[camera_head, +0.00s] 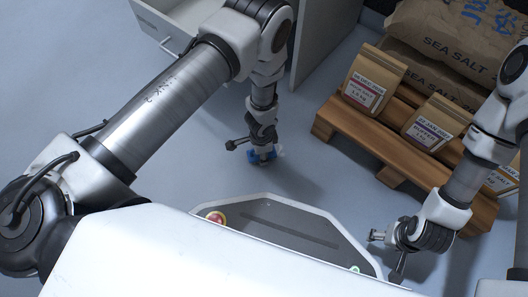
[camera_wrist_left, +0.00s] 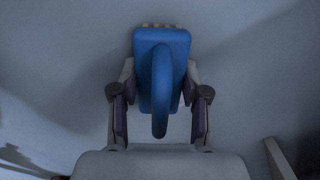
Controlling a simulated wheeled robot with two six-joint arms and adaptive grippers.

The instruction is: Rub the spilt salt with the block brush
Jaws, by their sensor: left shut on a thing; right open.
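The blue block brush (camera_head: 262,155) is low at the floor in the head view, mostly hidden by my left gripper (camera_head: 261,148). In the left wrist view the brush (camera_wrist_left: 177,45) shows its blue block, a rounded handle and a strip of pale bristles at its far edge. The left gripper's fingers (camera_wrist_left: 160,115) are closed on either side of the brush handle. I cannot tell whether the bristles touch the floor. A small pale patch shows beside the brush, but I cannot clearly make out the salt. My right gripper (camera_head: 386,256) is open and empty at the lower right.
A wooden pallet (camera_head: 395,178) with paper salt packets (camera_head: 372,80) stands at the right. Large salt sacks (camera_head: 440,50) lie behind it. A grey cabinet with an open drawer (camera_head: 158,22) is at the top. The floor (camera_head: 320,165) between the brush and the pallet is clear.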

